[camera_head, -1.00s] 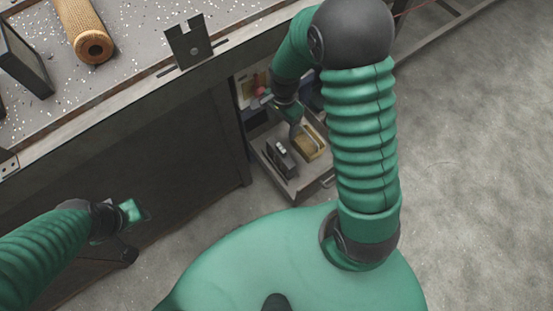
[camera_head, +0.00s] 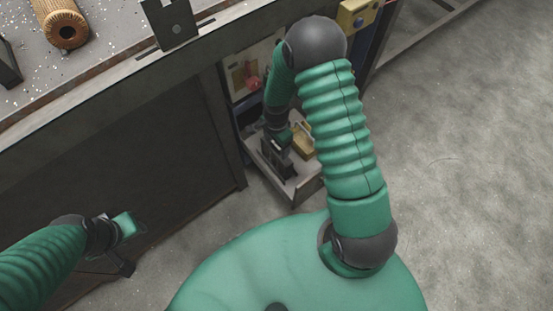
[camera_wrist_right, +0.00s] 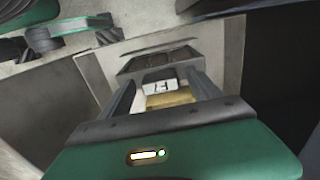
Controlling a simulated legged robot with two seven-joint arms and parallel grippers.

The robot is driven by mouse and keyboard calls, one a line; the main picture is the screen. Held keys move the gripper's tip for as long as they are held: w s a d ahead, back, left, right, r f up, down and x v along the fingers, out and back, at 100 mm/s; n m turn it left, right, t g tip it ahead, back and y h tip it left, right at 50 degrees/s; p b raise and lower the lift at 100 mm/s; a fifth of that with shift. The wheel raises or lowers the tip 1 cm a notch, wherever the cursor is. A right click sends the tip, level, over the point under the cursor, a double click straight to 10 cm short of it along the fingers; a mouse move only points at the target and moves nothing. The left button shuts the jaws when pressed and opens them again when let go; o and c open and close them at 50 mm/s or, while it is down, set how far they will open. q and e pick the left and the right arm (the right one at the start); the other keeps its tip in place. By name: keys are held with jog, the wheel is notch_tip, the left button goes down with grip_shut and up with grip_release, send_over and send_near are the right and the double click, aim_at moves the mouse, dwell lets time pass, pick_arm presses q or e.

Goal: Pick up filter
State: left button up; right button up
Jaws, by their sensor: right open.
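A tan mesh tube (camera_head: 62,22), which looks like the filter, lies on the speckled bench top at the upper left, its open round end toward me. It is far from both grippers. My right gripper (camera_head: 281,137) reaches down over an open drawer, close to a dark block (camera_head: 278,160). In the right wrist view its fingers (camera_wrist_right: 160,84) are apart, with a white-marked part and a yellowish piece visible between them. I cannot tell whether they touch anything. My left gripper (camera_head: 128,226) hangs at the lower left, away from the bench top; its jaws are unclear.
The drawer (camera_head: 300,190) under the bench also holds a yellowish block (camera_head: 302,143). A dark upright bracket (camera_head: 170,22) stands on the bench edge. A yellow box (camera_head: 355,15) is at the top. Open concrete floor (camera_head: 460,150) lies to the right.

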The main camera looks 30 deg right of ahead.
jog(key=shift+f, duration=0.4)
jog(key=shift+d+r, duration=0.1)
jog(key=shift+c, duration=1.4)
grip_shut()
